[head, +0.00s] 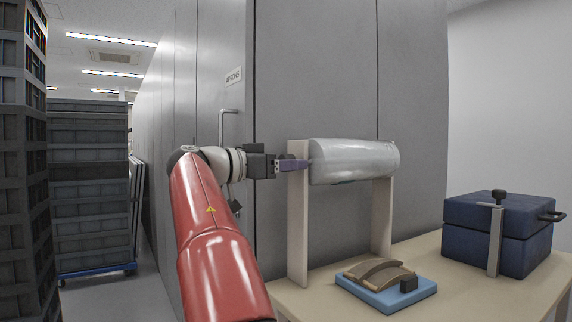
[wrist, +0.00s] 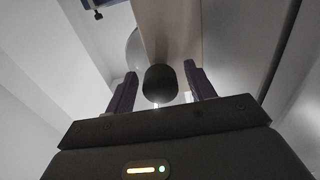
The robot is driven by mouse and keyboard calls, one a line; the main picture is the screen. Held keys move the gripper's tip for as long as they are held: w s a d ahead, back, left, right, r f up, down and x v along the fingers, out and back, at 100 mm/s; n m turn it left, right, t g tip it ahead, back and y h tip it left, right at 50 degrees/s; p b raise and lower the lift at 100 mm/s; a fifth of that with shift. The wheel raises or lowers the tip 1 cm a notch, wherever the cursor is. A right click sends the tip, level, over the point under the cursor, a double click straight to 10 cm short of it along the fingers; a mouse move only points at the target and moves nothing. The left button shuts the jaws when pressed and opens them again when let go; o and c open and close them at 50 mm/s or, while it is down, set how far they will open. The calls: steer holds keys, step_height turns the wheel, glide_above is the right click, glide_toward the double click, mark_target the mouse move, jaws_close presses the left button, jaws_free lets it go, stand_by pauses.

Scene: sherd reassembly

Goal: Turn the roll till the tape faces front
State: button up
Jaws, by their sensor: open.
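The roll (head: 355,160) is a pale grey, glossy cylinder lying level across two wooden uprights; the left upright (head: 298,225) stands nearest my arm. I cannot make out any tape on its visible side. My gripper (head: 303,164) is at the roll's left end, outside the left upright. In the wrist view, a dark rounded knob (wrist: 160,85) sits between the two spread purple fingers of my gripper (wrist: 163,82), with a gap showing on at least the right side. The pale edge of the roll (wrist: 132,52) shows behind the upright.
The stand is on a light table (head: 440,285). A blue board (head: 375,298) with a curved brown piece and a small black block lies in front. A dark blue clamped box (head: 500,230) stands at right. Grey cabinets (head: 330,80) rise close behind.

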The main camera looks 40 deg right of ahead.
steer(key=shift+c, duration=0.2)
steer(key=c, duration=0.9)
steer(key=shift+n, duration=0.3)
steer(key=n+p, duration=0.1)
steer(key=n, duration=0.3)
steer(key=shift+r+p, duration=0.1)
steer(key=shift+p, duration=0.2)
steer(key=n+p, duration=0.2)
steer(key=n, duration=0.3)
steer(key=shift+s+n, duration=0.1)
steer(key=shift+n, duration=0.3)
steer(key=n+p, duration=0.3)
steer(key=n, duration=0.2)
steer(key=shift+r+n+p, duration=0.15)
steer(key=shift+n+p, duration=0.15)
steer(key=shift+p, duration=0.05)
steer(key=shift+n+p, duration=1.65)
steer(key=shift+n, duration=0.65)
